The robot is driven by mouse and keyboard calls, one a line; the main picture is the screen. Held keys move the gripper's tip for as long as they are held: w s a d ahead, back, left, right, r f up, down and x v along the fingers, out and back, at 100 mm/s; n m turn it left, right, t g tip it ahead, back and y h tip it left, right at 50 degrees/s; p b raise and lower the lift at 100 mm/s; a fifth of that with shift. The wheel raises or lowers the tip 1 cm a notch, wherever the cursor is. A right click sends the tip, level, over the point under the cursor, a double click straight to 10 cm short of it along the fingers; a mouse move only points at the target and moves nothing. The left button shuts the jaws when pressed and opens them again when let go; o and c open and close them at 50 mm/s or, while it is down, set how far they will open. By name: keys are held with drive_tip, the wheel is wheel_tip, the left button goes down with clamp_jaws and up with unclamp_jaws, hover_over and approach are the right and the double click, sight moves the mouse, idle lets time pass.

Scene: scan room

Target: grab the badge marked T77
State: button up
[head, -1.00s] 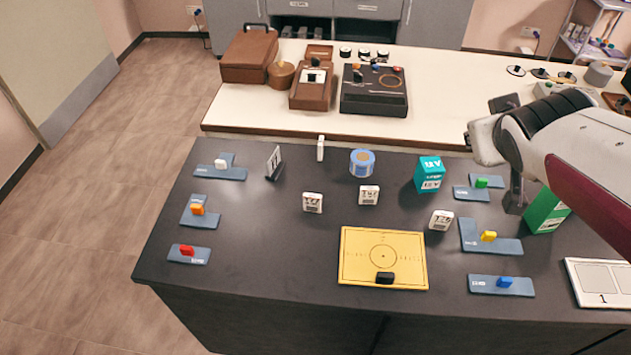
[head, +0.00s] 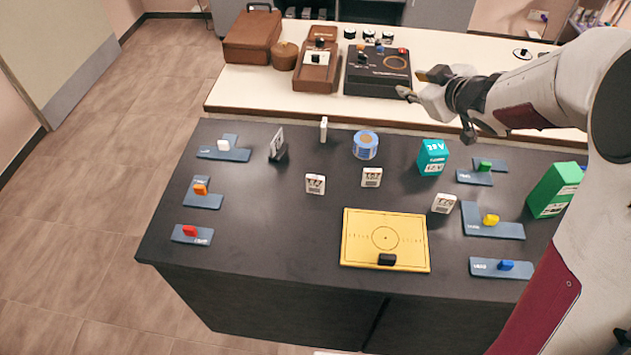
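Small white badges with dark print stand upright on the dark table: one left of centre (head: 315,184), one near the middle (head: 372,177), and one farther right (head: 444,203). A narrow white piece (head: 323,129) at the back edge may be another badge turned edge-on. The print is too small to tell which one reads T77. My gripper (head: 416,84) is above the far side of the table, behind and above the badges. Its fingers are spread and hold nothing.
A blue tape roll (head: 365,145), teal box (head: 433,157) and green box (head: 554,190) stand among the badges. A yellow plate (head: 352,240) lies in front. Slate bases with coloured pegs line both sides. A dark stand (head: 277,146) is at back left.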

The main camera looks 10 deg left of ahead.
drive_tip(key=a+f+n+g+y, duration=0.1)
drive_tip(key=a+f+n+y, duration=0.1)
drive_tip(key=a+f, duration=0.25)
drive_tip(key=n+g+y, duration=0.4)
drive_tip(key=g+y, duration=0.3)
drive_tip(key=g, duration=0.2)
approach(317, 176)
drive_tip(key=shift+w+a+f, duration=0.15)
drive_tip(key=shift+w+a, duration=0.15)
drive_tip(key=shift+a, duration=0.25)
drive_tip(key=shift+w+a+f, duration=0.2)
drive_tip(key=shift+w+a, duration=0.05)
drive_tip(key=shift+a, duration=0.3)
drive_tip(key=shift+s+a+f+n, duration=0.1)
drive_tip(key=shift+s+f+n, duration=0.1)
drive_tip(key=shift+s+n, duration=0.15)
drive_tip(key=shift+x, duration=1.3)
